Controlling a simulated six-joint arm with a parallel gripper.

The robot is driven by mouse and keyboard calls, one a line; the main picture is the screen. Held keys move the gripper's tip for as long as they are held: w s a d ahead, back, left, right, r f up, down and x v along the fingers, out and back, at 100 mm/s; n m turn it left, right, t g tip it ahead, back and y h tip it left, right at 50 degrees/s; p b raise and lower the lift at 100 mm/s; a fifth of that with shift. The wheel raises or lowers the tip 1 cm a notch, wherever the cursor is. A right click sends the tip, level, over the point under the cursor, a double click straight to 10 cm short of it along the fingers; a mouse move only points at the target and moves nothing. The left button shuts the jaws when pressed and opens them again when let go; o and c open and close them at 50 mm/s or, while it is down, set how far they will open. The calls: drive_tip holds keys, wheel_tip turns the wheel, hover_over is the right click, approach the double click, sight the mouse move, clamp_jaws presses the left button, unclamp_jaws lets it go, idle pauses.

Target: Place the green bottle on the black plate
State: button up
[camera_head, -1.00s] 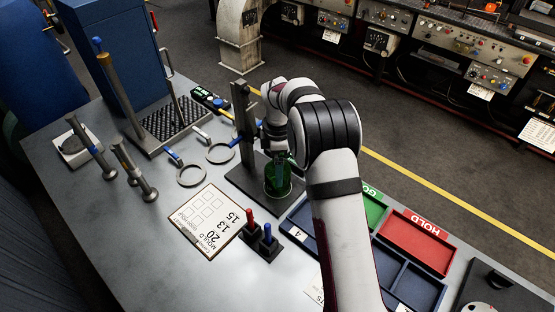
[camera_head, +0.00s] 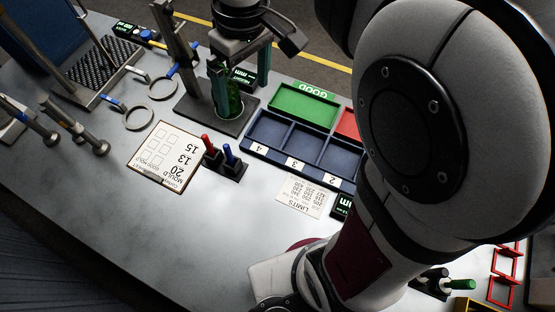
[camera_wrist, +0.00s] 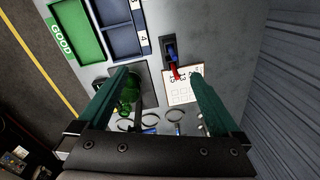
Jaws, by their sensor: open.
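The green bottle (camera_head: 237,104) stands upright on the black plate (camera_head: 194,110), which is the base of a stand with an upright dark column. In the wrist view the bottle (camera_wrist: 130,92) shows next to my left-hand finger, which partly hides it, with the black plate (camera_wrist: 143,73) under it. My gripper (camera_head: 240,92) is open, pointing down above the plate, its green fingers apart at the bottle's upper part. The head view does not show clearly whether a finger touches the bottle.
A green GOOD tray (camera_head: 303,103) and a blue compartment tray (camera_head: 265,131) lie right of the plate. A red and blue pen holder (camera_head: 226,165) and a mould card (camera_head: 163,158) stand in front. Ring gauges (camera_head: 139,118) lie left. The front table is clear.

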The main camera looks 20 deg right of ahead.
drive_tip(key=s+f+m, duration=0.2)
drive_tip(key=s+m, duration=0.3)
drive_tip(key=s, duration=0.4)
drive_tip(key=s+f+m, duration=0.3)
drive_tip(key=s+m, duration=0.3)
drive_tip(key=s, duration=0.3)
drive_tip(key=shift+s+y, duration=0.25)
drive_tip(key=shift+y, duration=0.15)
